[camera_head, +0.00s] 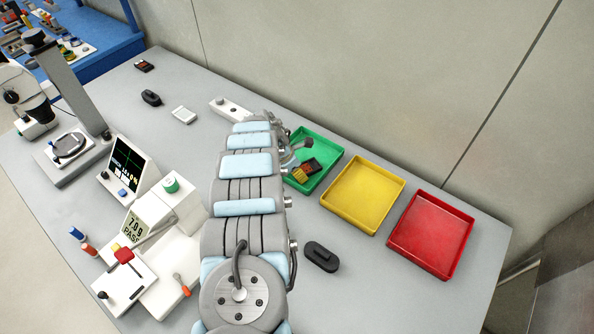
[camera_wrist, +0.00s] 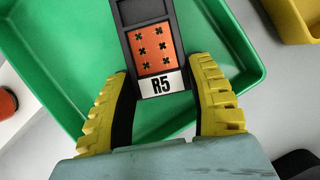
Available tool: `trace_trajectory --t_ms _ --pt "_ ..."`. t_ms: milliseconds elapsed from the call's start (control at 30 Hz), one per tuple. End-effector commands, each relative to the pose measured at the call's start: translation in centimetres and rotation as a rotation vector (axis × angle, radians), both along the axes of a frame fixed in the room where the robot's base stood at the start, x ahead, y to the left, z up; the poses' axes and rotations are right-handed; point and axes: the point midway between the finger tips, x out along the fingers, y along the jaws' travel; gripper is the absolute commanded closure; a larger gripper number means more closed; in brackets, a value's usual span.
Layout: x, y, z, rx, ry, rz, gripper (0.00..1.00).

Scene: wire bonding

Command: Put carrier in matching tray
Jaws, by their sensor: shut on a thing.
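The carrier (camera_wrist: 151,50) is a dark frame with an orange block bearing several black cross marks and a white label reading R5. It also shows in the head view (camera_head: 313,165). My gripper (camera_wrist: 159,77) has yellow ribbed fingers shut on the labelled end of the carrier; in the head view the fingers (camera_head: 301,174) show past my arm. The carrier is over the inside of the green tray (camera_head: 325,143); I cannot tell whether it touches the floor. The yellow tray (camera_head: 363,194) and the red tray (camera_head: 431,234) are empty. My arm hides part of the green tray.
A black object (camera_head: 321,256) lies near the trays, right of my arm. A tester with a display showing PASS (camera_head: 148,223), a screen (camera_head: 127,165) and a microscope (camera_head: 68,85) stand at left. Small items, including a dark carrier (camera_head: 144,66), lie at the back.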

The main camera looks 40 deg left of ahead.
Motion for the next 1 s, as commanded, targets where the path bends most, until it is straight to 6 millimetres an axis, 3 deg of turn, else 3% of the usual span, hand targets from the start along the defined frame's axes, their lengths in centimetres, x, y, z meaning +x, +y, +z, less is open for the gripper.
trace_trajectory --t_ms 33,100,133,567,1000 --pt "0.0 0.0 -0.2 0.000 0.000 0.000 0.41" --pt "0.0 0.0 -0.1 0.000 0.000 0.000 0.21" --pt "0.0 0.0 -0.1 0.000 0.000 0.000 0.20" --pt "-0.1 0.1 0.5 0.001 0.000 0.000 0.20" --pt "-1.6 0.5 4.2 -0.001 0.001 0.001 0.20"
